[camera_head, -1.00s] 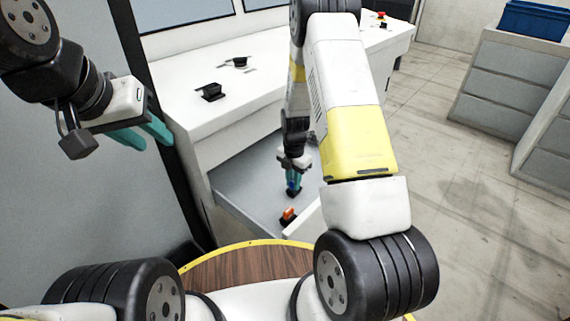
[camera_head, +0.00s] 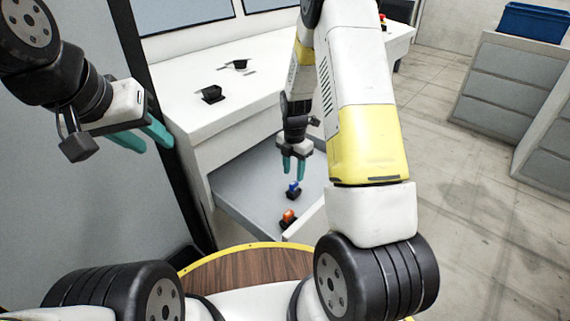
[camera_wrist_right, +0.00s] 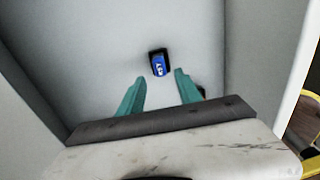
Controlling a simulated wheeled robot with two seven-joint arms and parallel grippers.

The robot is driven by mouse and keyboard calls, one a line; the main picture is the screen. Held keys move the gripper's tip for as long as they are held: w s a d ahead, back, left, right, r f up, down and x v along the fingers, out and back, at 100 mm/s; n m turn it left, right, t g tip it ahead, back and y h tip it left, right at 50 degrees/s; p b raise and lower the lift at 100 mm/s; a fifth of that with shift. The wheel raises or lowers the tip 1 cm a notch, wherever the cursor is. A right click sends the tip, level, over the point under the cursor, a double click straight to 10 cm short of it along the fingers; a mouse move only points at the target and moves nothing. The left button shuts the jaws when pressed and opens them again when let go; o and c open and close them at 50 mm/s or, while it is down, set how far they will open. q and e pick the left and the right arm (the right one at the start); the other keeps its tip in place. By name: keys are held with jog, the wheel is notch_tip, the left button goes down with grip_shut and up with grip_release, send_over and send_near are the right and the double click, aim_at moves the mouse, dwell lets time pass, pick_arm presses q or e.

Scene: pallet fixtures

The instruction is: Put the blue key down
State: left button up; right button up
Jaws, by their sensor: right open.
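The blue key (camera_head: 293,187) stands in a dark base on the grey floor of the open drawer (camera_head: 238,188). It also shows in the right wrist view (camera_wrist_right: 158,65), just beyond the fingertips. My right gripper (camera_head: 293,178) is open and empty above the blue key, apart from it. Its two teal fingers show in the right wrist view (camera_wrist_right: 160,78). An orange key (camera_head: 289,215) in a dark base is nearer in the same drawer. My left gripper (camera_head: 155,142) is open and empty at the left, away from the drawer.
The white counter (camera_head: 185,110) above the drawer carries black fixtures (camera_head: 212,95). The drawer's walls stand around the keys. A blue crate (camera_head: 535,22) sits on a grey cabinet at the right. A round wooden top (camera_head: 240,270) is in front.

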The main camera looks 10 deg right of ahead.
notch_tip(320, 180, up, 5)
notch_tip(320, 180, up, 10)
jog(key=m+t, duration=0.1)
jog(key=m, duration=0.4)
send_over(293, 183)
jog(key=s, duration=0.3)
jog(key=s+r+m+t+y, duration=0.1)
jog(key=s+r+m+t, duration=0.1)
jog(key=s+r+m, duration=0.45)
jog(key=s+a+r+m+t+y, duration=0.1)
jog(key=s+a+r+m+t, duration=0.1)
jog(key=s+r+m, duration=0.9)
jog(key=s+m+t, duration=0.1)
jog(key=s+m, duration=0.1)
jog(key=s, duration=0.2)
jog(key=shift+o, duration=0.5)
jog(key=shift+w+m, duration=0.15)
jog(key=shift+m, duration=0.1)
dwell(0.4)
